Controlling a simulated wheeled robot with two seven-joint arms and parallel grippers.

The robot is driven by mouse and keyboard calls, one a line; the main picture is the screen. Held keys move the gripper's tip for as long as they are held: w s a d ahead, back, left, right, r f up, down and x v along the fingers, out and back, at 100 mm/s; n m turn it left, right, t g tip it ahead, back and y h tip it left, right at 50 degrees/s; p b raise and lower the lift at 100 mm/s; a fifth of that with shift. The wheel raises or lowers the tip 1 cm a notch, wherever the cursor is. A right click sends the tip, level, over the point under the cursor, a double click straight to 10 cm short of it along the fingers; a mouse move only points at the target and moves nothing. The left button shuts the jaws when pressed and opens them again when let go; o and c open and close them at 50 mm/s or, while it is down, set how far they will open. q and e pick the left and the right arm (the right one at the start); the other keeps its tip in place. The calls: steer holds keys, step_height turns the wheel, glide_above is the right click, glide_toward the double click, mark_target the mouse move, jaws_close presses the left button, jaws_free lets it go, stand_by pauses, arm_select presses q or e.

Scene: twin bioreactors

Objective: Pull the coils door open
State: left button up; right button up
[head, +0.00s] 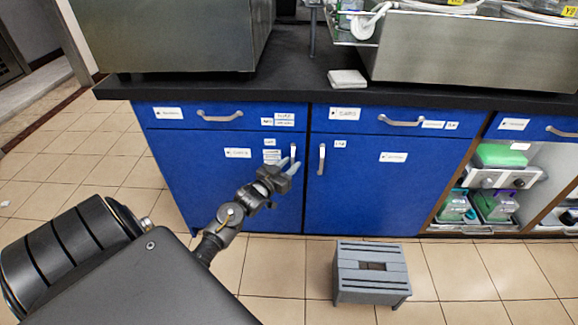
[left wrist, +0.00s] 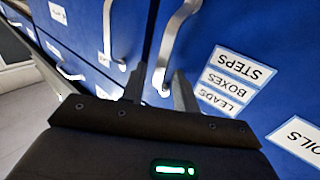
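The coils door (head: 210,195) is the left blue cabinet door under the counter, and it is shut. In the left wrist view its label (left wrist: 300,138), partly cut off, reads "OILS" upside down. Its upright silver handle (head: 293,152) is at the door's right edge; it also shows in the left wrist view (left wrist: 178,35). My left gripper (head: 288,163) is at this handle. In the left wrist view the fingers of my left gripper (left wrist: 159,88) are apart, with one end of the handle between them. I cannot tell whether they touch it. My right gripper is out of view.
The neighbouring blue door (head: 360,190) with its own handle (head: 321,158) is shut. Drawers (head: 222,117) run above. A grey step stool (head: 371,270) stands on the tiled floor in front. Open shelves (head: 495,185) are at right. The floor at left is clear.

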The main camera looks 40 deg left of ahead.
arm_select(q)
steer(key=shift+w, duration=0.25)
jaws_close()
